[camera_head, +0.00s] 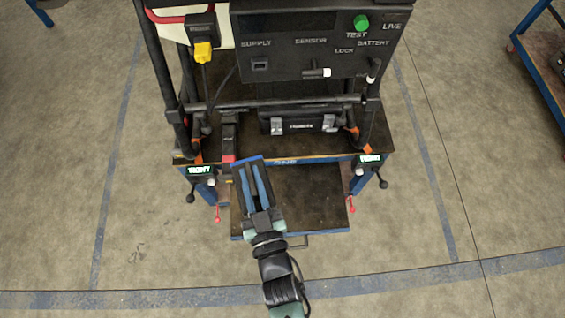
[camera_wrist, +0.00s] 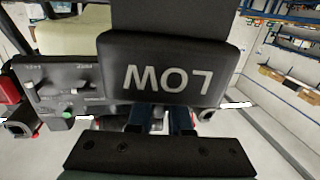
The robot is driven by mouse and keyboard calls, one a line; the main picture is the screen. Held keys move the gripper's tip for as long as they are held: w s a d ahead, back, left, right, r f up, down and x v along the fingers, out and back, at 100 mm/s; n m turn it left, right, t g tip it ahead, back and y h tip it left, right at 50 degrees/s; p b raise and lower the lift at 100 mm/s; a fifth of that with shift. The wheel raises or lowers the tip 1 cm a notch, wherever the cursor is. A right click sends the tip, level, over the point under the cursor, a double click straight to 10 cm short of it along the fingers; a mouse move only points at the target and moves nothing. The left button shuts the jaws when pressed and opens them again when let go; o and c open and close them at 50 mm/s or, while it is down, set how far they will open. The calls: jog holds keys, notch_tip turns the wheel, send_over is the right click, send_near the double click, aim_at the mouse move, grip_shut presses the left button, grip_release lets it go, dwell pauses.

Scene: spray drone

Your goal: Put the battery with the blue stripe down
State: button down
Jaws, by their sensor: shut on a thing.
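The battery with the blue stripe is a dark block (camera_head: 239,180) with a blue edge at its far end in the head view. My gripper (camera_head: 253,175) is shut on it and holds it over the left part of the lower tray; I cannot tell whether it touches anything below. In the wrist view the battery (camera_wrist: 170,68) fills the upper middle, with the word LOW upside down on its face. The gripper's fingers (camera_wrist: 160,118) show only partly beneath it.
The lower tray (camera_head: 325,205) has bare room at right. Above it is a bench (camera_head: 345,150) with a black case (camera_head: 300,122), a red-striped dark block (camera_head: 229,140) and a control panel (camera_head: 310,50). TIGHT labels (camera_head: 199,170) and red-tipped levers flank the tray.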

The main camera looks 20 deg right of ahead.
jog(key=w+d+f+m+h+b, duration=0.1)
jog(key=w+d+f+h+b, duration=0.15)
jog(key=d+f+b, duration=0.6)
jog(key=w+d+f+m+h+b, duration=0.3)
jog(key=f+b, duration=0.6)
jog(key=b, duration=0.9)
notch_tip(320, 180, down, 10)
jog(key=w+n+y+b, duration=0.1)
jog(key=b, duration=0.2)
jog(key=shift+w+a+r+g, duration=0.15)
jog(key=shift+w+g, duration=0.05)
jog(key=shift+g, duration=0.1)
jog(key=shift+y, duration=0.25)
jog(key=c, duration=1.2)
grip_release()
jog(key=shift+f, duration=0.45)
jog(key=o, duration=0.4)
jog(key=shift+s, duration=0.1)
jog(key=shift+c, duration=0.2)
jog(key=shift+r, duration=0.1)
jog(key=p+v, duration=0.1)
jog(key=v, duration=1.1)
jog(key=shift+r+p, duration=0.15)
jog(key=shift+p, duration=0.15)
